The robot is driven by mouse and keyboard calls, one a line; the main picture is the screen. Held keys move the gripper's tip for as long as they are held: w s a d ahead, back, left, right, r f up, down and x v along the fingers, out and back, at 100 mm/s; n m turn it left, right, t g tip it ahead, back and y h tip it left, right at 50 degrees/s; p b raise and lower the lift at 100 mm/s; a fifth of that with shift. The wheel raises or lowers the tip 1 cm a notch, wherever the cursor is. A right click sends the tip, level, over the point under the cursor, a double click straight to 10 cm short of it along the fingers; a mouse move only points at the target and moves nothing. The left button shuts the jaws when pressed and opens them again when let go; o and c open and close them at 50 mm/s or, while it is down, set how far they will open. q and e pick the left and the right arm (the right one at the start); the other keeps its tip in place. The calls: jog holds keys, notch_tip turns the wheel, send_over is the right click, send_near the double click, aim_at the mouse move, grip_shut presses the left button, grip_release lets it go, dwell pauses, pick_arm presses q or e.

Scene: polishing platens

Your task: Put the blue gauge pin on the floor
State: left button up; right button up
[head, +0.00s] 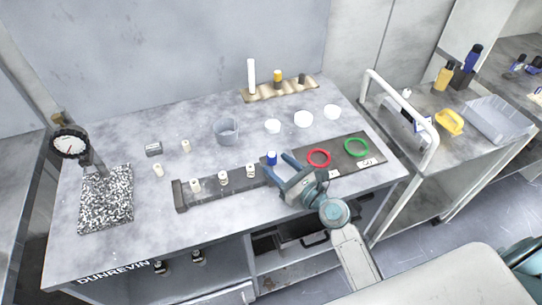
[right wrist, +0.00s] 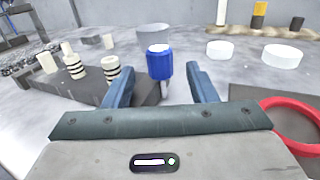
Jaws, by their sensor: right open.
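The blue gauge pin (head: 272,158) stands upright at the right end of a dark rack (head: 181,197) on the bench. In the right wrist view the pin (right wrist: 159,65) has a ribbed blue body and a pale top. My right gripper (head: 277,168) is open and empty, its blue fingers pointing at the pin. In the right wrist view the pin shows between the two fingers (right wrist: 160,85), seemingly just beyond their tips; I cannot tell whether they touch it. My left gripper is not in view. The floor (head: 430,225) shows at the right, beyond the bench.
Several white banded pins (head: 223,178) stand in the rack. A grey cup (head: 227,131) and white dishes (head: 303,119) are behind. A red ring (head: 319,158) and green ring (head: 356,147) lie on a dark mat to the right. A dial gauge (head: 70,145) stands left.

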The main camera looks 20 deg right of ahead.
aim_at(275, 161)
jog(key=x, duration=0.1)
jog(key=p+x, duration=0.1)
jog(key=x, duration=0.1)
jog(key=r+x, duration=0.1)
jog(key=x, duration=0.1)
jog(key=shift+p, duration=0.4)
jog(key=shift+w+a+f, duration=0.1)
jog(key=shift+w+f, duration=0.1)
jog(key=shift+w, duration=0.1)
jog(key=shift+s, duration=0.1)
jog(key=shift+c, duration=0.6)
grip_shut()
jog(key=shift+r, duration=0.1)
